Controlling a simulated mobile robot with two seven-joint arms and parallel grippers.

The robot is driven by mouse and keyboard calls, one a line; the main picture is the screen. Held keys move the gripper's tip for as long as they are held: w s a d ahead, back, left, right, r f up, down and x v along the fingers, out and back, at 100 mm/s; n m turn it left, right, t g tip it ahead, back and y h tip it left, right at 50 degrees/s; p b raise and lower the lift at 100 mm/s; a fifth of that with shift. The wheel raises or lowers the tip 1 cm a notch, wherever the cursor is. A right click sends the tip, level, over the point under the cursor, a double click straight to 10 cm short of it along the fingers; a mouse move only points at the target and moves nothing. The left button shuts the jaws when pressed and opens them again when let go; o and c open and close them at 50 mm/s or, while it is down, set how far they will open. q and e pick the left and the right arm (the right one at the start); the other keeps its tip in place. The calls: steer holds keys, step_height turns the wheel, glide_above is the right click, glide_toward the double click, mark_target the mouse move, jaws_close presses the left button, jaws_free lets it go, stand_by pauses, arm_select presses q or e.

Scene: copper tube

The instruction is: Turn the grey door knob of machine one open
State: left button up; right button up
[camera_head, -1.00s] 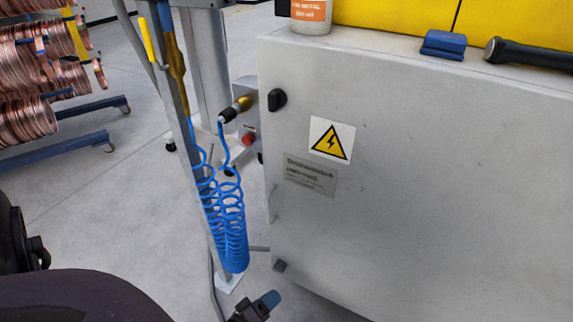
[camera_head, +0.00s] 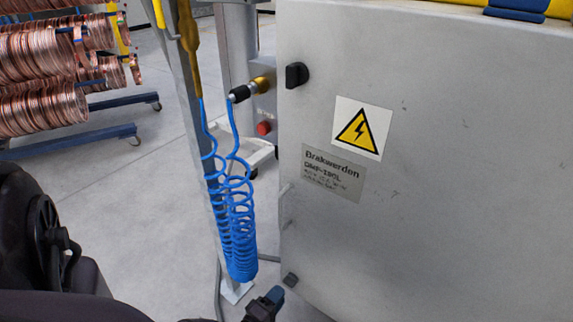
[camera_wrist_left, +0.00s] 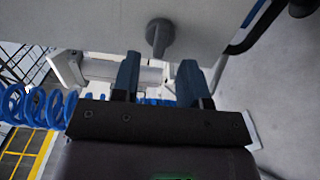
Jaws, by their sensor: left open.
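My left gripper (camera_head: 272,297) is at the bottom of the head view, just below and left of the lower knob. In the left wrist view my left gripper (camera_wrist_left: 158,80) is open and empty. A grey knob (camera_wrist_left: 160,32) on a pale panel shows beyond its two blue fingers, apart from them. I cannot tell for sure which door knob this is. My right gripper is not in view.
A coiled blue hose (camera_head: 236,225) hangs beside a metal post, close left of the door. A box with a red button (camera_head: 264,128) stands behind it. A rack of copper coils (camera_head: 50,75) is at the far left. Grey floor (camera_head: 150,220) lies clear between.

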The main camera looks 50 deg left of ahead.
mark_target(287, 285)
arm_select(q)
steer(key=shift+b+x, duration=0.3)
steer(key=shift+x, duration=1.75)
jaws_close()
